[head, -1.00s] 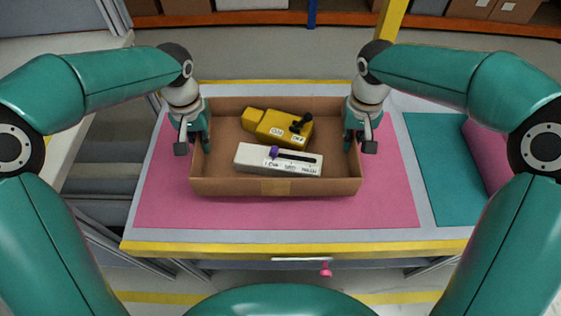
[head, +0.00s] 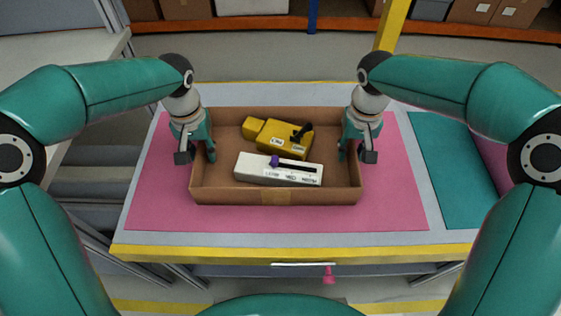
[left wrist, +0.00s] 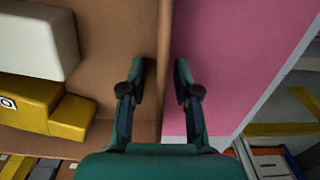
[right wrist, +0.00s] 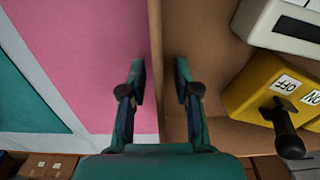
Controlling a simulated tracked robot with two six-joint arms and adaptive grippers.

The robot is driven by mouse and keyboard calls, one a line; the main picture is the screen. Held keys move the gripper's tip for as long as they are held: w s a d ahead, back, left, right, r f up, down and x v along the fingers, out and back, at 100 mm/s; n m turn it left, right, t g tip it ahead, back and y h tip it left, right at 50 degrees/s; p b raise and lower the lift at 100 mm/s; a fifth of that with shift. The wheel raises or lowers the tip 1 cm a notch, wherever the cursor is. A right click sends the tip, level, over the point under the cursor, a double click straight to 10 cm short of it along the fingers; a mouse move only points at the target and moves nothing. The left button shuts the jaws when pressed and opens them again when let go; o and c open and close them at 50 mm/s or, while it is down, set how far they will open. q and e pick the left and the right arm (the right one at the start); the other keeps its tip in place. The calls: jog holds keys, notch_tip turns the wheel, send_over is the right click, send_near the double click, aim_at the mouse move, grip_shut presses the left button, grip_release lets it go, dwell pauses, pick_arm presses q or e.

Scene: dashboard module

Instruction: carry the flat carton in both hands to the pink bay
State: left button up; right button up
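The flat brown carton (head: 225,195) sits level over the pink bay (head: 155,205), pink showing on both sides and in front; it appears to rest there. My left gripper (head: 197,155) is at its left wall and my right gripper (head: 355,154) at its right wall, both pointing down. In the left wrist view the fingers (left wrist: 160,80) stand open astride the wall (left wrist: 164,45), with gaps on both sides. In the right wrist view the fingers (right wrist: 160,80) are likewise open around the wall (right wrist: 155,45). The carton's underside is hidden.
Inside the carton lie a yellow switch box (head: 280,137) and a white slider box (head: 265,168). A teal bay (head: 445,160) is to the right, with a pink object (head: 494,150) partly behind my arm. A yellow front edge (head: 280,252) bounds the table.

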pick_arm(q)
notch_tip(320, 180, up, 12)
jog(key=shift+f, duration=0.2)
jog(key=shift+r, duration=0.1)
pick_arm(e)
jog(key=shift+r, duration=0.25)
notch_tip(320, 180, up, 11)
jog(key=shift+r, duration=0.2)
dwell(0.6)
